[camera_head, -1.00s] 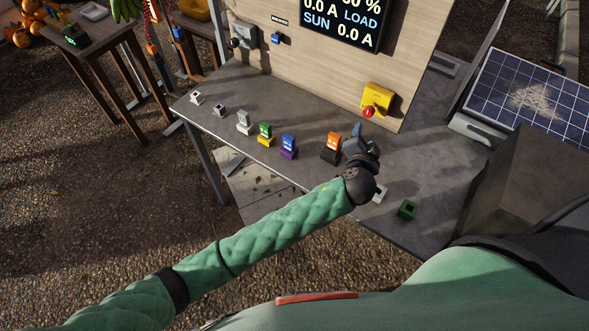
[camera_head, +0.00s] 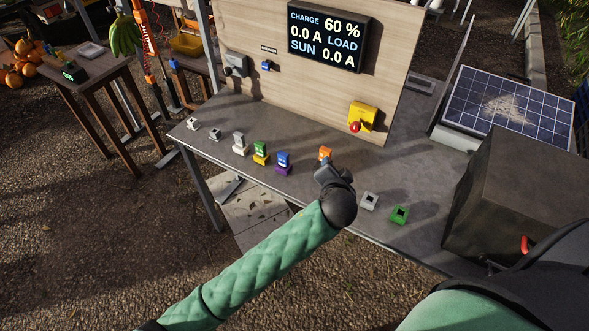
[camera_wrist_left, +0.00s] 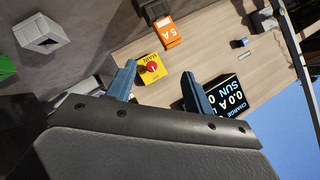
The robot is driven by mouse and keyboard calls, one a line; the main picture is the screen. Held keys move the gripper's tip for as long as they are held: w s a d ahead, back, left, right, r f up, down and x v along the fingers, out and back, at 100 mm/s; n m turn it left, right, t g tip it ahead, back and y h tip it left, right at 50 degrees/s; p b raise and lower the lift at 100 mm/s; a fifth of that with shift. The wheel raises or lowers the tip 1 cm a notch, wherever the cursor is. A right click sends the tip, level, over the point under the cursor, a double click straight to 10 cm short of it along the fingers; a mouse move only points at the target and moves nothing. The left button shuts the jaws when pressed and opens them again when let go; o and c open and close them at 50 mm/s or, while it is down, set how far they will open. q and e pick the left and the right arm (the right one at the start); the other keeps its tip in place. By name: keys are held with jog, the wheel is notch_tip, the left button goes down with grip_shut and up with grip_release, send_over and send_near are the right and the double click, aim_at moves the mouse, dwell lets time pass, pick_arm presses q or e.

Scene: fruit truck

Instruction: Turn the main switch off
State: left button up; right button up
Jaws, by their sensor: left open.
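The main switch is a yellow box (camera_head: 364,114) with a red knob (camera_head: 355,127), low on the right of the upright wooden board. The wrist view shows the yellow box (camera_wrist_left: 152,71) and red knob (camera_wrist_left: 152,67), seen between the finger lines but apart from them. I cannot tell the knob's setting. My left gripper (camera_head: 328,168) is over the table, in front of the board and short of the switch. Its blue fingers (camera_wrist_left: 158,69) are spread and empty. My right gripper is out of view.
An orange 5 A block (camera_head: 325,152) stands beside my left gripper, its base hidden. Several coloured blocks line the grey table (camera_head: 300,190) to the left. White (camera_head: 369,201) and green (camera_head: 400,215) holders are at right. The display (camera_head: 329,37) reads 60 %.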

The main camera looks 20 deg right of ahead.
pick_arm(q)
jog(key=w+a+r+n+g+y+b, duration=0.1)
jog(key=a+r+n, duration=0.2)
jog(key=a, duration=0.7)
jog(key=shift+w+a+r+n+g+b, duration=0.25)
jog(key=shift+w+a+n+g+b, duration=0.05)
jog(key=shift+w+a+g+b, duration=0.1)
jog(key=shift+s, duration=0.1)
